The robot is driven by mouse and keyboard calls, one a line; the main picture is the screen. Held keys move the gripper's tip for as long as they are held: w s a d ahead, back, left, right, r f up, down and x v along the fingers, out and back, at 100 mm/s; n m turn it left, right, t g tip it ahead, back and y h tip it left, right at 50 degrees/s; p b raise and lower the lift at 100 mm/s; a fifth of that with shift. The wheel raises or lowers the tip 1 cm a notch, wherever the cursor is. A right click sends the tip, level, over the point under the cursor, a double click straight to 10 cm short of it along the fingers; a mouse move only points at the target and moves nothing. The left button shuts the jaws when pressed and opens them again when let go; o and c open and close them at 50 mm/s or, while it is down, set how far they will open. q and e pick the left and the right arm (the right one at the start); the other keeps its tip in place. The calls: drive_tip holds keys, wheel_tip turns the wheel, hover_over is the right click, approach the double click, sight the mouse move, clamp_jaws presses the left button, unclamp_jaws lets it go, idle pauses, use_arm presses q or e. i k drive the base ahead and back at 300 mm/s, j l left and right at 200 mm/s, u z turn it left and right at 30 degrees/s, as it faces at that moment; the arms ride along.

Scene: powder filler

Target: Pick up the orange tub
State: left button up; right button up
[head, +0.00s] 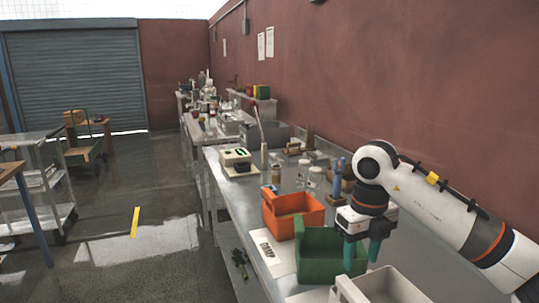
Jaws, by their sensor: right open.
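The orange tub (284,225) stands upright on the metal bench, near its front edge, behind the green tub. It is open at the top and looks empty. My right gripper (362,256) comes in from the right and points down, with its teal fingers apart. It is over the right side of the green tub (318,268), to the right of the orange tub and nearer to me, not touching the orange tub. Nothing shows between the fingers. My left gripper is not in view.
A cream tub (385,290) stands at the front, close to the green tub. A scale (237,161), jars (314,176) and small tools stand farther back on the bench (240,197). A printed sheet (268,252) lies beside the tubs. The red wall borders the bench's right side.

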sight(278, 212)
drive_tip(key=i+j+u, duration=0.25)
drive_tip(key=i, duration=0.45)
drive_tip(key=i+j+u, duration=0.25)
drive_tip(key=i, duration=0.5)
drive_tip(key=l, duration=0.1)
